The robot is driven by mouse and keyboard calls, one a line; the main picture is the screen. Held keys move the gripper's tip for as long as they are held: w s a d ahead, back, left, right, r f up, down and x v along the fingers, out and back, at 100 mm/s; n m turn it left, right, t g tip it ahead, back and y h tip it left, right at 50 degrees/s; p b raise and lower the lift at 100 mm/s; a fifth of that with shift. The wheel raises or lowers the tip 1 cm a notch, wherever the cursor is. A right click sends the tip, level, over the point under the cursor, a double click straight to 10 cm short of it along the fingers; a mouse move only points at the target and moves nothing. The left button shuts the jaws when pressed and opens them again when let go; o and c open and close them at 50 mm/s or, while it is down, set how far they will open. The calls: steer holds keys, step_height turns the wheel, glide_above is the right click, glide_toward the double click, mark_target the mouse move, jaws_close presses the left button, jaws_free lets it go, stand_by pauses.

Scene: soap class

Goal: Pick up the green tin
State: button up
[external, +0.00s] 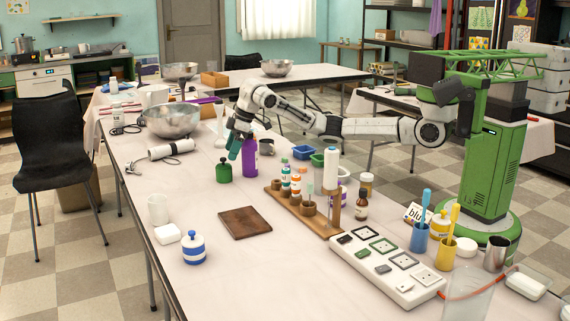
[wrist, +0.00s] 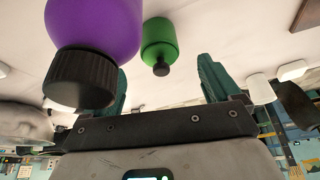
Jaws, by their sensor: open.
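The green tin (external: 224,172) is a small round container with a dark knob on top, standing upright on the table left of the purple bottle (external: 249,158). In the wrist view the green tin (wrist: 159,42) appears upside down, ahead of and between the two teal fingers. My gripper (external: 235,150) is above and close to the tin, beside the purple bottle. In the wrist view my gripper (wrist: 163,68) is open and empty. The purple bottle (wrist: 100,28) with its black cap is nearer the camera and hides part of the left finger.
A brown board (external: 245,222) lies in front of the tin, with clear table between. A wooden rack (external: 318,219) with bottles stands to the right. A metal bowl (external: 172,120) and a white cylinder (external: 171,149) are to the left and behind.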

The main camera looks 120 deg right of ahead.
mark_target(226, 164)
steer(key=b+x, duration=0.3)
steer(key=x, duration=0.5)
steer(key=shift+w+d+f+b, duration=0.15)
steer(key=shift+f+b, duration=0.15)
steer(key=shift+f, duration=0.05)
steer(key=c, duration=1.2)
